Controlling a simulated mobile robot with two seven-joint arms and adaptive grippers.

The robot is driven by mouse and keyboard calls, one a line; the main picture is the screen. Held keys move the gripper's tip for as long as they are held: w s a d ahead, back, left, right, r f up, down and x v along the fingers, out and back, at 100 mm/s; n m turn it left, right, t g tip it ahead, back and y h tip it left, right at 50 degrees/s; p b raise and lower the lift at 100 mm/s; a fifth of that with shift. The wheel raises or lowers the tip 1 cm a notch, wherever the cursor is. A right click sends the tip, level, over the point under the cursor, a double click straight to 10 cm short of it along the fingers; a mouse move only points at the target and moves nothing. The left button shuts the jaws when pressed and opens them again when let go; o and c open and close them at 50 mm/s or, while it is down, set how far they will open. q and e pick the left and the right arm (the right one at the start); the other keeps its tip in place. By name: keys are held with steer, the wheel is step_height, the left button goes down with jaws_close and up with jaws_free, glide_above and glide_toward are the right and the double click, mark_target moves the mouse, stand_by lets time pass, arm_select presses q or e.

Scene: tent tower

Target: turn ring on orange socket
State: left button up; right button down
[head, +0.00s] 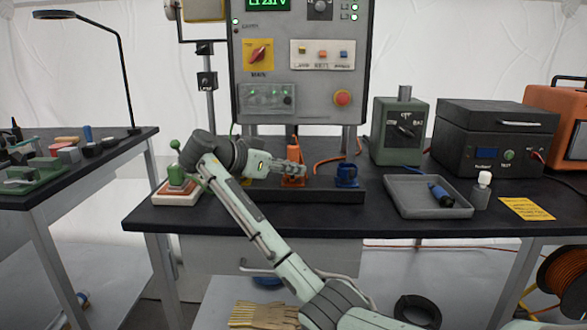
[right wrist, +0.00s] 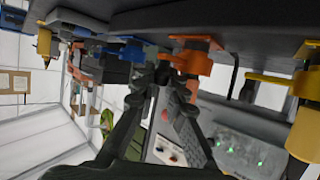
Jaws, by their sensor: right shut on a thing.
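The orange socket (head: 293,181) stands on the dark rail at the middle of the bench, with an orange plug and cable rising above it. In the right wrist view the orange socket (right wrist: 198,43) hangs from the upper edge with its orange ring (right wrist: 190,63) below the flange. My right gripper (head: 299,168) reaches in from the left at ring height. In the right wrist view its fingertips (right wrist: 165,72) are closed at the side of the orange ring; the exact contact is partly hidden. My left gripper is not in view.
The blue socket (head: 347,174) stands to the right on the rail. A yellow socket (right wrist: 262,84) is on the other side, mostly behind my arm in the head view. A grey tray (head: 405,207), green box (head: 398,145) and green-handled lever (head: 176,178) stand around. The control panel (head: 301,110) rises behind.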

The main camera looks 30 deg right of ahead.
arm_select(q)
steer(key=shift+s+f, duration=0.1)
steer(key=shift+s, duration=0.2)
arm_select(e)
steer(key=c, duration=1.9)
jaws_free()
steer(key=shift+f, duration=0.1)
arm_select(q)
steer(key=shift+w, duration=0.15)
arm_select(e)
steer(key=v, duration=1.2)
